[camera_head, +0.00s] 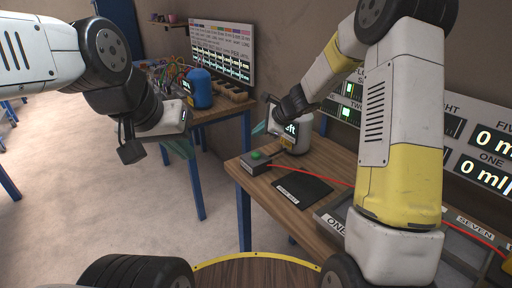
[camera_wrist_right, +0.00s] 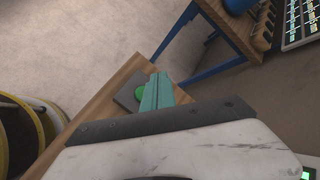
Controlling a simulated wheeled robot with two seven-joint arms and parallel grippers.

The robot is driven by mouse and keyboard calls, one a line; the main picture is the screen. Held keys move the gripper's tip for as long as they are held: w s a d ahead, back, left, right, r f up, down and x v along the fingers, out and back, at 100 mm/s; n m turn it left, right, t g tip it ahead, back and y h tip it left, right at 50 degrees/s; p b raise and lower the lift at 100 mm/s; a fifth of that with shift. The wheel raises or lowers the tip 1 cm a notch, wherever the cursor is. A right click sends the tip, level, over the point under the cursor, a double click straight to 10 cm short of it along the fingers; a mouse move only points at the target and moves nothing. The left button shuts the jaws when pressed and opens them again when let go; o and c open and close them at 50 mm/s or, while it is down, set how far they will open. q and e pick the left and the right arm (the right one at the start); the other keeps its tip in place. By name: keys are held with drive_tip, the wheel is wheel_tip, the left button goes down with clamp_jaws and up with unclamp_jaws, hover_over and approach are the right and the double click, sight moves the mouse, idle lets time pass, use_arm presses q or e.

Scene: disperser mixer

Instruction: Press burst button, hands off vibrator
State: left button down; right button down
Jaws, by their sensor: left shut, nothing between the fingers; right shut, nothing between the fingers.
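A dark grey box (camera_head: 250,166) with a green button (camera_head: 257,155) on top sits at the near left corner of the wooden table. In the right wrist view the green button (camera_wrist_right: 140,94) shows just left of the shut teal fingers. My right gripper (camera_head: 260,128) is shut and empty, above the box and apart from it. My left gripper (camera_head: 182,149) is shut and empty, out over the floor left of the table. A dark flat pad (camera_head: 303,190) with a white label lies right of the box. I cannot tell which thing is the vibrator.
A white container (camera_head: 299,134) with a dark display stands behind the box, partly hidden by my right arm. A red cable (camera_head: 315,179) runs right from the box. Another table holds a blue container (camera_head: 201,88) and wires. Open floor (camera_head: 120,215) lies left.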

sight(258, 154)
drive_tip(key=shift+f, duration=2.8)
drive_tip(key=shift+f, duration=0.4)
drive_tip(key=shift+f, duration=0.6)
drive_tip(key=shift+r, duration=0.1)
idle(0.5)
drive_tip(key=shift+r, duration=0.9)
drive_tip(key=shift+r, duration=0.15)
drive_tip(key=shift+r, duration=2.4)
